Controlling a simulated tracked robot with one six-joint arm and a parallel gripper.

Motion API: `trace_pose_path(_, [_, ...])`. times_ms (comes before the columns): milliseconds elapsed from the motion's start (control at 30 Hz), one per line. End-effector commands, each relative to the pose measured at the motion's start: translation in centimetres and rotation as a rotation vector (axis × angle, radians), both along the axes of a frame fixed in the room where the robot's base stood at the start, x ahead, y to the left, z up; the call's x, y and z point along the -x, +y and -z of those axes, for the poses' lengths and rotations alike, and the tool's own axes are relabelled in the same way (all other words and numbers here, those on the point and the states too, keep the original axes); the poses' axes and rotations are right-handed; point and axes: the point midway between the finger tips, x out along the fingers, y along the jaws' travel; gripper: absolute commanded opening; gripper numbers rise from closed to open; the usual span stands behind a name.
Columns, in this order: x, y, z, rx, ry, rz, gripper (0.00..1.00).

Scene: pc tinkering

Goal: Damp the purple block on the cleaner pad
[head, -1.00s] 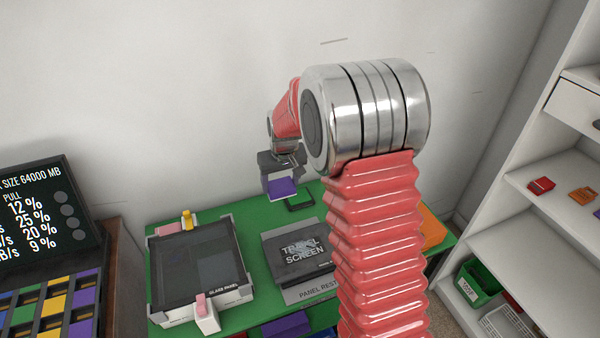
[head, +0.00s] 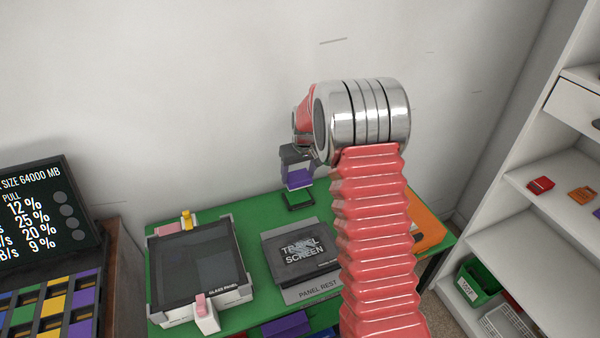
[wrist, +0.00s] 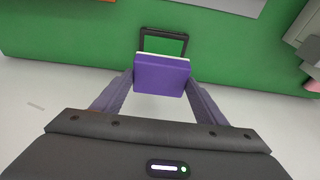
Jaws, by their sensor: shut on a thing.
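My gripper (wrist: 160,82) is shut on the purple block (wrist: 161,76), which has a thin white layer along its far edge in the wrist view. In the head view the purple block (head: 299,178) hangs from the jaws at the back of the green table. The cleaner pad is likely the small black-framed green square (wrist: 165,43), just beyond the block in the wrist view. It also shows in the head view (head: 298,200), right below the block. I cannot tell whether block and pad touch; a gap seems to remain.
The travel screen (head: 300,247) lies on the panel rest (head: 315,291) in front of the pad. A glass panel (head: 195,268) in a pale frame with clips stands at left. An orange item (head: 428,228) lies at right. The wall (head: 200,90) rises close behind the table.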

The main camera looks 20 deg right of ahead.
Motion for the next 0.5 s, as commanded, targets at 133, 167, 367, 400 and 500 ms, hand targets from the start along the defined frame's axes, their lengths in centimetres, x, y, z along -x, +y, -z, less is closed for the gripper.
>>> trace_pose_path(133, [0.0, 0.0, 0.9, -0.001, 0.001, -0.001, 0.48])
trace_pose_path(167, [0.0, 0.0, 1.2, -0.001, 0.001, -0.001, 0.48])
trace_pose_path(367, [0.0, 0.1, 2.9, -0.001, 0.002, -0.001, 0.48])
trace_pose_path(400, [0.0, 0.1, 3.2, -0.001, 0.001, -0.001, 0.48])
trace_pose_path(500, [0.0, 0.1, 4.1, -0.001, 0.001, -0.001, 0.48])
